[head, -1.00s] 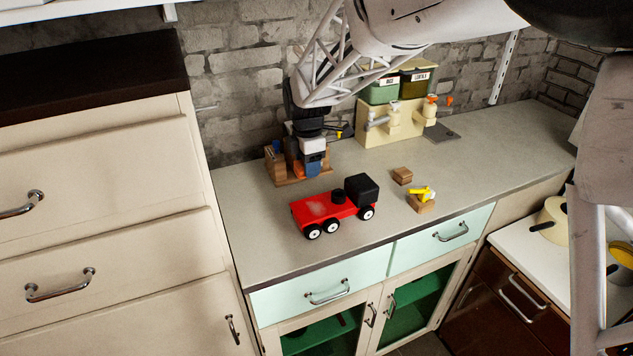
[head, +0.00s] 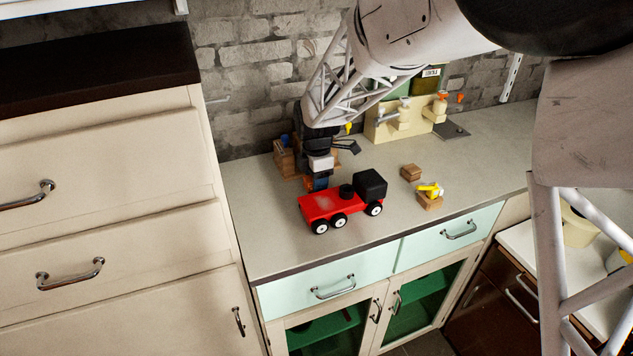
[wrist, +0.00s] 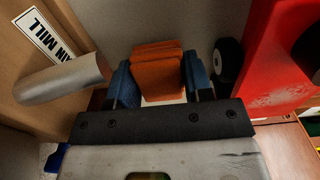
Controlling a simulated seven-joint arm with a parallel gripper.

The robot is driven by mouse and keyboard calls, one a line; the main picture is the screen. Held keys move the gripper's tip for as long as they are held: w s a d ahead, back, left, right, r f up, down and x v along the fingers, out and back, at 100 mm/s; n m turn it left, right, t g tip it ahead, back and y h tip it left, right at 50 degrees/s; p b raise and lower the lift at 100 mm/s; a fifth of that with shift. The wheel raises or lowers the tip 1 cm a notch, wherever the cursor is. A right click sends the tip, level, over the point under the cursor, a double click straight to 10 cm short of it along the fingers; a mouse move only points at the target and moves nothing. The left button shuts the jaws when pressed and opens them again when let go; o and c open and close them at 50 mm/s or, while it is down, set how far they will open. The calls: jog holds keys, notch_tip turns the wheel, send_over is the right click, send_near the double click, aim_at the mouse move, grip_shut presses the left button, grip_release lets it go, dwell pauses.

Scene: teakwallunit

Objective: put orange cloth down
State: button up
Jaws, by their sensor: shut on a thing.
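The orange cloth (wrist: 158,70) is a folded bundle between the two blue fingers of my gripper (wrist: 158,82) in the wrist view. My gripper is shut on it. In the head view my gripper (head: 318,181) is low over the counter (head: 270,235), just behind the red toy truck (head: 330,205) and in front of the wooden mill. The cloth is mostly hidden there. I cannot tell whether it touches the counter.
The wooden mill (wrist: 45,65) with a metal cylinder is close left in the wrist view; the red truck (wrist: 285,75) is close right. The counter's front left is clear.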

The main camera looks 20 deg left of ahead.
jog(key=shift+f, duration=0.5)
jog(key=shift+f, duration=0.15)
jog(key=o, duration=0.9)
jog(key=shift+c, duration=0.2)
notch_tip(320, 180, up, 12)
jog(key=shift+r, duration=0.2)
dwell(0.7)
